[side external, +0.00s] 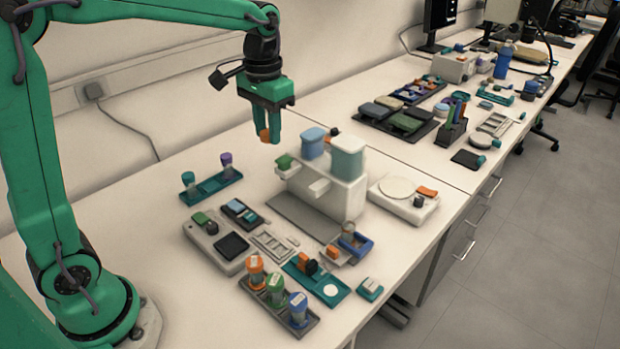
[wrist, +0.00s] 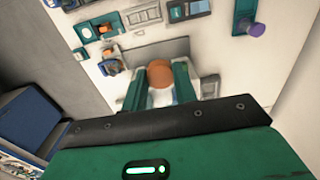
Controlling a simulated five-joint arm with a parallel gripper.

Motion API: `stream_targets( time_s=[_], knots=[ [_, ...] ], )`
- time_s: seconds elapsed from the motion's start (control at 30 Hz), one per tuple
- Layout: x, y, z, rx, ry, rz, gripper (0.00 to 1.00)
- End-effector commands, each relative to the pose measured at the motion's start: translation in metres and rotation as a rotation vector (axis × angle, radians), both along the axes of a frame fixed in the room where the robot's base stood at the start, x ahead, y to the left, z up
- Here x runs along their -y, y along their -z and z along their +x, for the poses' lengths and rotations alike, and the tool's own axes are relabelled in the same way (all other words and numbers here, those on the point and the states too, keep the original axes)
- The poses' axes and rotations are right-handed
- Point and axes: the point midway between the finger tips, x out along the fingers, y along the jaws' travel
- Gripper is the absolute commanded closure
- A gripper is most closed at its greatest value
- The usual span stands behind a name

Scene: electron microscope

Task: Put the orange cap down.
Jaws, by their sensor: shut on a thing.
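My gripper (side external: 268,132) is shut on the orange cap (side external: 264,135). It holds the cap in the air above the bench, up and to the left of the white dispenser-like unit in the side view. In the wrist view my gripper (wrist: 160,88) has its two green fingers on either side of the round orange cap (wrist: 160,74). The lower part of the cap is hidden between the fingers there. The cap touches nothing below it.
The white unit (side external: 345,195) with blue-topped containers stands on the bench. A teal rack (side external: 211,187) with two capped vials lies left of it. A grey rack (side external: 270,303) holds capped vials at the front. Bare bench (side external: 150,215) shows at the left.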

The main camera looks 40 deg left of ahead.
Motion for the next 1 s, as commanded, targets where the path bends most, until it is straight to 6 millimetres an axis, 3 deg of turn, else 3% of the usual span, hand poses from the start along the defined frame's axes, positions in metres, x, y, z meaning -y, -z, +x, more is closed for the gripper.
stream_targets(
  time_s=[0.3,0.73,1.0],
  knots=[
    [-0.055,0.000,0.021,-0.001,-0.133,0.000,0.92],
    [-0.116,0.001,0.034,-0.001,-0.265,0.000,0.92],
    [-0.115,0.045,0.034,-0.004,-0.263,-0.001,0.92]
  ],
)
